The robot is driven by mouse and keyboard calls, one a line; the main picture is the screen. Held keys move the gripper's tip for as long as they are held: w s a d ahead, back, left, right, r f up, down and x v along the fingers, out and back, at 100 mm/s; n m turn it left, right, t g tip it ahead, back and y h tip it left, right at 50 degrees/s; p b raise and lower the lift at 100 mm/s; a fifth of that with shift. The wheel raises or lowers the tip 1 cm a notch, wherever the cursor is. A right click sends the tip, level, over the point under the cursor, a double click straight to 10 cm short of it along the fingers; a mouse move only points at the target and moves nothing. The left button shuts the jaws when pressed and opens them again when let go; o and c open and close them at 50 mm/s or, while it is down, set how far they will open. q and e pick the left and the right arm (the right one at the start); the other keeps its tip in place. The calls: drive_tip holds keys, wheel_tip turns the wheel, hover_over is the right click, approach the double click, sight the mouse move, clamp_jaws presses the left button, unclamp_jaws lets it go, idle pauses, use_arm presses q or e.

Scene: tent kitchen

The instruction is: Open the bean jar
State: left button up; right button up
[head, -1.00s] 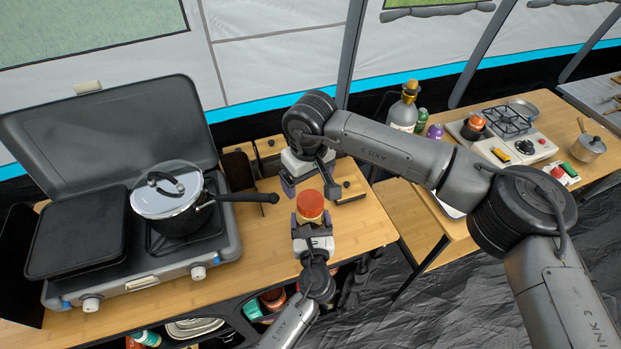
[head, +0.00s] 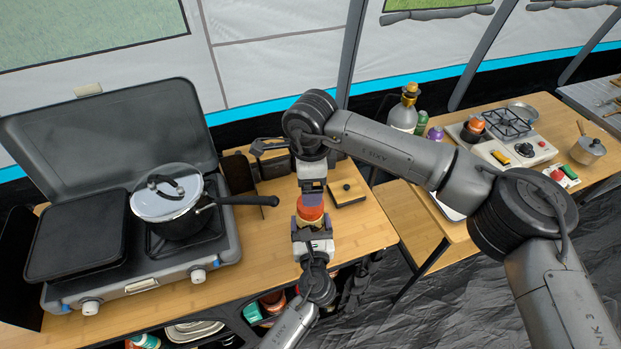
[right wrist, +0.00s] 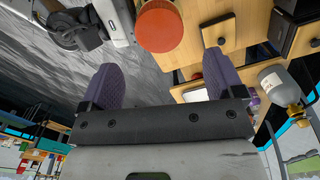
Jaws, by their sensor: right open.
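The bean jar has an orange-red lid (head: 310,208) and a yellowish body, mostly hidden between my left gripper's fingers. My left gripper (head: 312,222) is shut on the jar's body and holds it upright near the front of the wooden table. The lid is on the jar. My right gripper (head: 311,196) is close to the lid on its far side, in line with it. In the right wrist view the right gripper (right wrist: 164,75) is open and empty, with its two purple fingers apart. The lid (right wrist: 158,27) shows just beyond and between the fingertips.
A camping stove (head: 150,285) with a lidded pot (head: 167,195) stands left on the table; its handle points toward the jar. A second table (head: 460,236) with a burner (head: 508,125) stands right.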

drive_tip(key=m, duration=0.5)
drive_tip(key=shift+m, duration=0.3)
drive_tip(key=m, duration=0.4)
drive_tip(key=shift+m, duration=0.3)
drive_tip(key=shift+f, duration=4.05)
drive_tip(key=shift+c, duration=0.2)
drive_tip(key=shift+d, duration=0.1)
drive_tip(key=c, duration=0.9)
drive_tip(key=n, duration=0.2)
drive_tip(key=shift+n, duration=0.3)
drive_tip(key=shift+r, duration=0.35)
